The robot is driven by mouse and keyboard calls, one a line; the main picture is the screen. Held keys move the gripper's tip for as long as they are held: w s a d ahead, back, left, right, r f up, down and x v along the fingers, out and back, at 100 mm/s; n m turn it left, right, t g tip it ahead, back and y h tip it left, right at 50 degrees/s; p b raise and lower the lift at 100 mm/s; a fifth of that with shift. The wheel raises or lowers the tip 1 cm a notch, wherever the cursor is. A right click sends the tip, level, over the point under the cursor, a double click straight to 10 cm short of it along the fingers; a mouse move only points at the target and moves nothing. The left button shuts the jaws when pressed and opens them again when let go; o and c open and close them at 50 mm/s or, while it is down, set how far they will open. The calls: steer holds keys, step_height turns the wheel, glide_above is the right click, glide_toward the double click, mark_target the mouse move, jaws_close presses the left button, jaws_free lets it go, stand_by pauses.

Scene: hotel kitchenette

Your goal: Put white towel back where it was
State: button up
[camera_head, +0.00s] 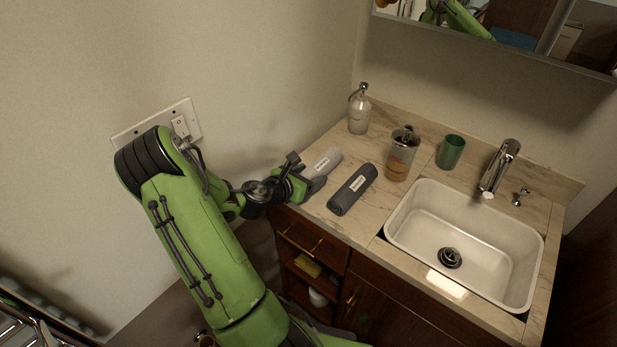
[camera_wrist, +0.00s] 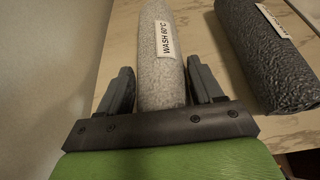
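The white towel (camera_head: 324,163) is a light grey-white roll with a label, lying on the counter near the wall. In the wrist view the white towel (camera_wrist: 160,50) runs between my two fingers, and its label reads "WASH 60°C". My gripper (camera_head: 304,181) is at the near end of this roll. In the wrist view my gripper (camera_wrist: 159,80) is open, one finger on each side of the roll, with a narrow gap at the tips.
A dark grey rolled towel (camera_head: 352,189) lies close to the right. Behind stand a clear pump bottle (camera_head: 359,112), an amber-bottomed dispenser (camera_head: 401,157) and a green cup (camera_head: 450,152). The sink (camera_head: 465,240) is at the right. Open shelves (camera_head: 307,267) are below the counter (camera_head: 335,135).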

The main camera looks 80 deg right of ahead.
steer(key=o, duration=0.4)
steer(key=w+a+r+m+t+y+p, duration=0.1)
steer(key=w+a+r+m+t+y, duration=0.25)
steer(key=a, duration=0.65)
steer(key=w+a+r+m+t+y, duration=0.1)
steer(key=w+a+r+m+y, duration=0.2)
steer(key=w+a, duration=0.5)
steer(key=w+a+r+m+t+y+p, duration=0.1)
steer(key=w+a+r+m+t+y, duration=0.25)
steer(key=a, duration=0.85)
steer(key=s+a+r+m+t, duration=0.1)
steer(key=s+a+r, duration=0.1)
steer(key=a, duration=0.3)
steer(key=s+a+r+m+t+y, duration=0.1)
steer(key=s+a+r, duration=0.1)
steer(key=a, duration=0.3)
steer(key=s+a+r+m+y, duration=0.1)
steer(key=s+a+r, duration=0.2)
steer(key=a+r, duration=0.1)
steer(key=shift+a+r+t, duration=0.3)
steer(key=shift+a+t, duration=0.1)
steer(key=shift+a, duration=0.25)
step_height(320, 180, up, 5)
steer(key=p, duration=0.5)
steer(key=shift+r, duration=0.1)
